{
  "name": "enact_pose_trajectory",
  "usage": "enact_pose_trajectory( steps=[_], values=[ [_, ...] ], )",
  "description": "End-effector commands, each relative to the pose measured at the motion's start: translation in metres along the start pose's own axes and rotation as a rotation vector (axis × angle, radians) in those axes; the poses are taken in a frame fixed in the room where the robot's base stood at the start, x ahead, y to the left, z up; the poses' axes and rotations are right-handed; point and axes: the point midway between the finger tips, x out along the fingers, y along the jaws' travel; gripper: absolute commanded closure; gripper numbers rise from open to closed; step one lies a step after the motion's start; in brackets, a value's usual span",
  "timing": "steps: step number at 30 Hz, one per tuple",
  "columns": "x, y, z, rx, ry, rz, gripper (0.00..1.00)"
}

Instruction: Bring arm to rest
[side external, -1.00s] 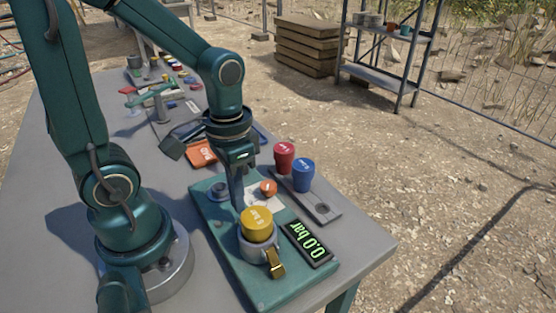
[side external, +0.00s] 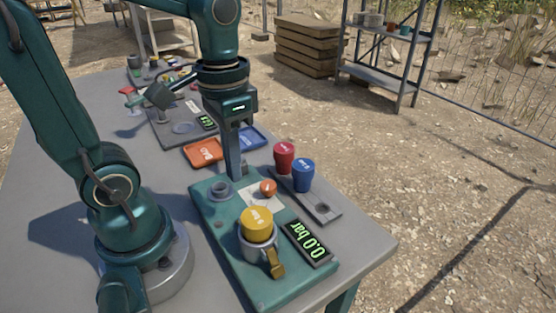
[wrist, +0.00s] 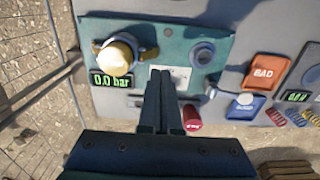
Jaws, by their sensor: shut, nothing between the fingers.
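My gripper (side external: 236,178) points down over the back part of the green panel, with its fingers together and nothing between them. In the wrist view my gripper (wrist: 161,75) shows its two fingers side by side over the panel (wrist: 190,38). The yellow-capped cup (side external: 257,224) sits in a round holder with a brass latch at the front of the panel (side external: 222,250). The display (side external: 306,243) beside it reads 0.0 bar.
A red cup (side external: 284,156) and a blue cup (side external: 304,175) stand in a grey rack (side external: 322,209) at right. An orange BAD tray (side external: 203,152) and a blue tray (side external: 252,138) lie behind. A scale and small parts are farther back. The table's right front is clear.

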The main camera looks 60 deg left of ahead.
Motion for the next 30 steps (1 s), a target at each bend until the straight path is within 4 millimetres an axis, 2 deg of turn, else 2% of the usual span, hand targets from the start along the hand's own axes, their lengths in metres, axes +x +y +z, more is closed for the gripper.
enact_pose_trajectory(
  steps=[16,23,30],
  values=[
    [-0.012,0.003,0.001,0.017,0.034,-0.005,1.0],
    [-0.023,0.015,0.012,0.057,0.234,-0.02,1.0],
    [-0.023,0.024,0.014,0.038,0.445,-0.009,1.0]
  ],
)
